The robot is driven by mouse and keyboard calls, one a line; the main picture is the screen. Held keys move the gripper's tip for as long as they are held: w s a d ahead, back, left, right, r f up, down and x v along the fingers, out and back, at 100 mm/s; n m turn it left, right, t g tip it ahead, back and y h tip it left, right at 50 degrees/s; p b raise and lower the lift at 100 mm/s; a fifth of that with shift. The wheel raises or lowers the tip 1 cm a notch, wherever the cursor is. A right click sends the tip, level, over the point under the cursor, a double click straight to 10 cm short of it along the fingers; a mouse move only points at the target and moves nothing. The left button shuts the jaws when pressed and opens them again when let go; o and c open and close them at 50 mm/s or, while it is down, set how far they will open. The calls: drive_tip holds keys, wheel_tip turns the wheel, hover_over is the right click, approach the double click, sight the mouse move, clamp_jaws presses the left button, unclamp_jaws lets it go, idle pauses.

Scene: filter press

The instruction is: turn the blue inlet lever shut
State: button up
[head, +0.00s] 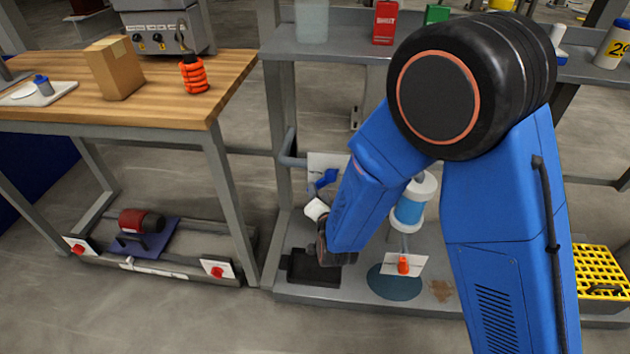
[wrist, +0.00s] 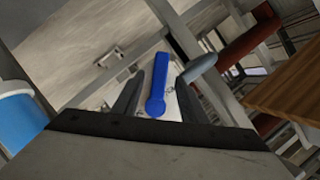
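The blue inlet lever (head: 327,178) shows in the head view against a white plate (head: 322,160) on the grey rack, left of my forearm. In the wrist view the lever (wrist: 157,84) stands nearly upright in the picture, with its round hub at the lower end. My gripper (wrist: 160,76) is open, its two dark fingers on either side of the lever in the picture. Gaps show between lever and fingers, and I see no contact. How far the fingertips are from it in depth is unclear. In the head view my forearm hides much of the gripper.
A grey pipe (head: 289,147) runs close beside the lever. A blue-and-white cylinder (head: 410,212) and an orange knob (head: 403,265) are right of my forearm. A black tray (head: 300,268) lies below my gripper. A wooden-topped bench (head: 150,108) stands left.

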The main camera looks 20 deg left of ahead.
drive_tip(key=x, duration=0.9)
drive_tip(key=shift+w, duration=0.3)
drive_tip(key=shift+a, duration=0.1)
clamp_jaws()
